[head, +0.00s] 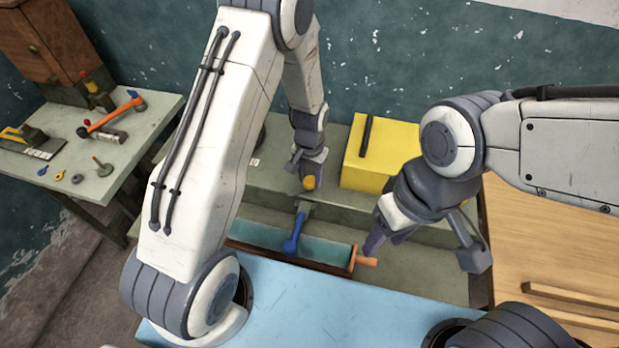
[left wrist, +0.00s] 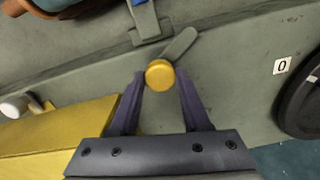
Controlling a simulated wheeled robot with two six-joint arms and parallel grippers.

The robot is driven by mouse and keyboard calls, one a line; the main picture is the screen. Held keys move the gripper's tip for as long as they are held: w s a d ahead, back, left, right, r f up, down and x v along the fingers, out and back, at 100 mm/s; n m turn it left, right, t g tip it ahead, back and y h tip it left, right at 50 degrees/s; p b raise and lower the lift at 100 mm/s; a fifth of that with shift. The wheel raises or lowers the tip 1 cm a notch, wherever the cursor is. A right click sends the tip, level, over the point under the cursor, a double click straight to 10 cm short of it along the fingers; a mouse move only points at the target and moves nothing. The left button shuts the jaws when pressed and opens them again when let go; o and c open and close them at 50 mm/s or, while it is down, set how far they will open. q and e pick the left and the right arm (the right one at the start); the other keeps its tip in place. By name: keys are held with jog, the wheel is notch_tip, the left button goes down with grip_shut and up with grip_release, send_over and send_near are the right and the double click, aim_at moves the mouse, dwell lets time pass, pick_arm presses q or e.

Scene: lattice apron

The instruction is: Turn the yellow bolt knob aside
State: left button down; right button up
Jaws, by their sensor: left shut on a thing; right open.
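The yellow bolt knob (head: 309,183) is at the back bench, just below the fingertips of my left gripper (head: 308,172). In the left wrist view the round yellow knob (left wrist: 159,74) sits between the two fingers of the left gripper (left wrist: 160,82), which is shut on it. A short grey bar (left wrist: 181,44) runs from behind the knob to the upper right, near a grey bracket (left wrist: 146,27). My right gripper (head: 425,247) is open and empty, with its fingers wide apart, beside the orange handle at the trough's right end.
A yellow box (head: 384,155) stands right of the knob. A blue lever (head: 293,238) hangs over a teal trough (head: 325,254) with an orange handle (head: 365,262). A "0" tag (left wrist: 282,65) and black round part (left wrist: 302,105) lie right in the wrist view. A tool table (head: 150,125) stands left.

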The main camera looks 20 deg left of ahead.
aim_at(310, 180)
pick_arm(q)
jog(key=m+b, duration=0.1)
jog(key=m, duration=0.5)
jog(key=shift+w+r, duration=0.1)
dwell(0.5)
jog(key=shift+c, duration=1.8)
grip_release()
jog(key=shift+r, duration=0.55)
notch_tip(310, 180, up, 9)
jog(key=b, duration=0.2)
jog(key=shift+r, duration=0.15)
